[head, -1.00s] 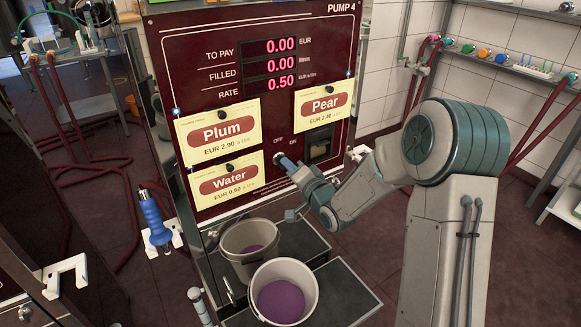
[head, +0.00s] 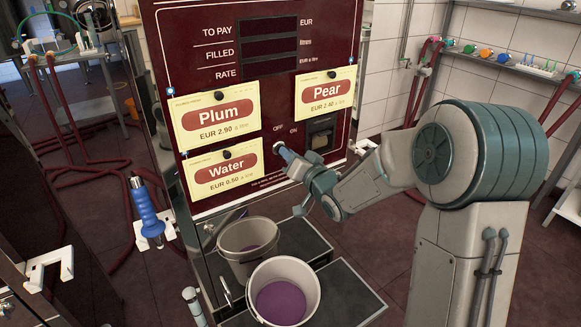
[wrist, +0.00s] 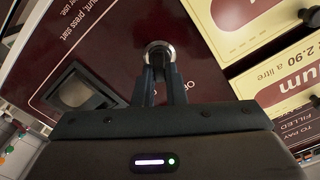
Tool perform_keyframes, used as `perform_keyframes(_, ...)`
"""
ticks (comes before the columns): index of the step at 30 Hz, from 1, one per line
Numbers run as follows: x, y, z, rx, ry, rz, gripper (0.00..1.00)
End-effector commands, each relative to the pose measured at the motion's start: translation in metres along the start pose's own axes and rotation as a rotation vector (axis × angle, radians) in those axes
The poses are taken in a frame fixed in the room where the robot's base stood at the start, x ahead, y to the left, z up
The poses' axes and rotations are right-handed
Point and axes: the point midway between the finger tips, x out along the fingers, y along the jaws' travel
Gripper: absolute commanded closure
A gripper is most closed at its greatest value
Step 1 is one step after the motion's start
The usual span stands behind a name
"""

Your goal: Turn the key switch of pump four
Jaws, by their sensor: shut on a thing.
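The dark red pump panel (head: 330,118) faces me in the head view. Its key switch (head: 280,146) sits low on the panel, beside the OFF and ON marks. In the wrist view the switch's round silver collar (wrist: 158,48) shows just beyond the fingertips. My gripper (wrist: 157,68) is shut on the key switch, and its fingers hide most of the key. In the head view my gripper (head: 286,154) reaches the panel from the lower right. The three displays (head: 269,49) are dark.
Plum (head: 217,114), Pear (head: 324,92) and Water (head: 224,169) cards hang around the switch. A dark recessed slot (head: 320,135) is to its right. Two buckets (head: 284,268) stand below the panel. A blue-handled nozzle (head: 148,213) hangs at the left.

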Motion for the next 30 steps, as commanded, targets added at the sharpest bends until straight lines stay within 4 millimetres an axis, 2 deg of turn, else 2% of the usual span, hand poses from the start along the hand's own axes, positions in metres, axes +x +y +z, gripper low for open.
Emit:
perform_keyframes(1,-0.0001,0.003,0.0053,-0.048,0.002,-0.001,1.0)
perform_keyframes(15,-0.0001,-0.0001,0.0035,-0.433,0.001,-0.001,1.0)
perform_keyframes(30,0.0,-0.0022,0.0016,-0.588,-0.002,0.0,1.0)
